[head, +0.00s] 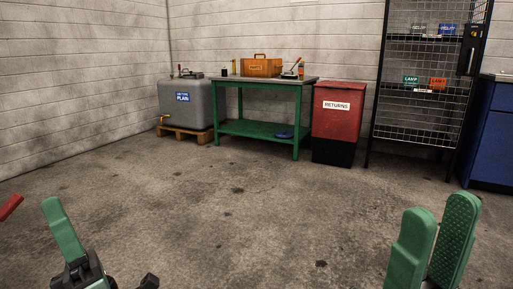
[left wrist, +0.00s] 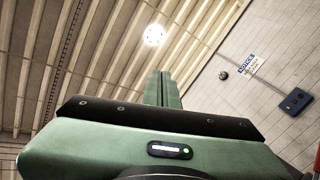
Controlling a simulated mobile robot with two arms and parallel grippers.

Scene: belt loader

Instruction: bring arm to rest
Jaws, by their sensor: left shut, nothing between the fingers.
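My left gripper (head: 56,208) is low at the left of the head view, pointing up over bare floor. Its green fingers are together and hold nothing. In the left wrist view the closed fingers (left wrist: 163,88) point up toward the ceiling and a bright lamp. My right gripper (head: 439,210) is low at the right of the head view. Its two green fingers stand a little apart, with nothing seen between them. Both grippers are clear of the furniture.
A grey tank (head: 187,112) on a pallet, a green workbench (head: 228,127) with an orange toolbox (head: 261,67), a red returns bin (head: 338,122), a wire rack (head: 412,131) and a blue cabinet (head: 490,140) line the back. The concrete floor (head: 230,215) between is open.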

